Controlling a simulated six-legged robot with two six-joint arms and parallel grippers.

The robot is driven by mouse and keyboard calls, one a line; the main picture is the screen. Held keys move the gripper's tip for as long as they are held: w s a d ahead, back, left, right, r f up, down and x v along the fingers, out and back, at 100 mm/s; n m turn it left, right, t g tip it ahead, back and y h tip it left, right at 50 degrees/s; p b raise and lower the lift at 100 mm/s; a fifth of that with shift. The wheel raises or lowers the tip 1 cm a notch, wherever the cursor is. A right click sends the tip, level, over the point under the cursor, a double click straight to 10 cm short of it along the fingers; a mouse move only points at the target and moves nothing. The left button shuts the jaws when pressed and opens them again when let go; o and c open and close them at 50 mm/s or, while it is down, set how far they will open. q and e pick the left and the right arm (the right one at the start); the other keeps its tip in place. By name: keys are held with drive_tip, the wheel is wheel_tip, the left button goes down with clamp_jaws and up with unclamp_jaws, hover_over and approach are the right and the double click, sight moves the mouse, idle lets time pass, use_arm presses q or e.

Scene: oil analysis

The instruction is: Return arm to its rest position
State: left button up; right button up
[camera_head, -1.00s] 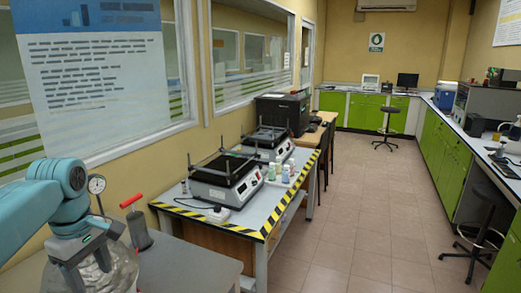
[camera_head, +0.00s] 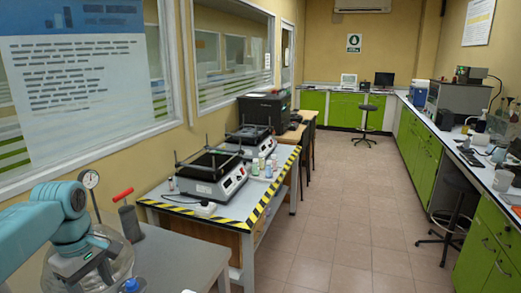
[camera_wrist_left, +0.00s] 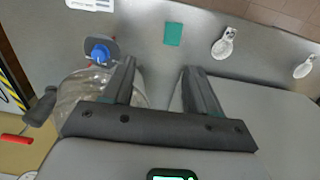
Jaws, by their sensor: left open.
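My left arm, teal and grey, comes in from the left in the head view. Its dark gripper (camera_head: 92,272) is over the near grey table beside a clear rounded vessel (camera_head: 58,275). In the left wrist view the two dark fingers (camera_wrist_left: 160,82) stand wide apart with nothing held between them. The clear vessel (camera_wrist_left: 78,92) is beside and partly behind the left finger there. My right gripper is out of view.
A gauge (camera_head: 90,179) and a red-handled device (camera_head: 129,217) stand close to my left arm. A blue knob (camera_wrist_left: 99,52) is near the vessel. Two shaker machines (camera_head: 213,178) sit on a striped-edge table. The tiled floor (camera_head: 345,200) at centre is clear.

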use_arm(q)
drive_tip(key=d+f+m+h, duration=0.1)
drive_tip(key=d+f+m, duration=0.3)
drive_tip(key=f, duration=0.5)
drive_tip(key=d+f+m+h, duration=0.1)
drive_tip(key=d+f, duration=0.5)
drive_tip(key=f, duration=0.3)
drive_tip(key=d+f+m+h, duration=0.1)
drive_tip(key=d+f+m, duration=0.3)
drive_tip(key=f, duration=0.5)
drive_tip(key=s+d+f+m, duration=0.2)
drive_tip(key=s+d+f, duration=0.3)
drive_tip(key=s, duration=0.4)
drive_tip(key=s+d+f+m, duration=0.1)
drive_tip(key=s+d+f, duration=0.5)
drive_tip(key=s, duration=0.4)
drive_tip(key=shift+f+m+h, duration=0.3)
drive_tip(key=shift+f+m, duration=0.05)
drive_tip(key=shift+m, duration=0.05)
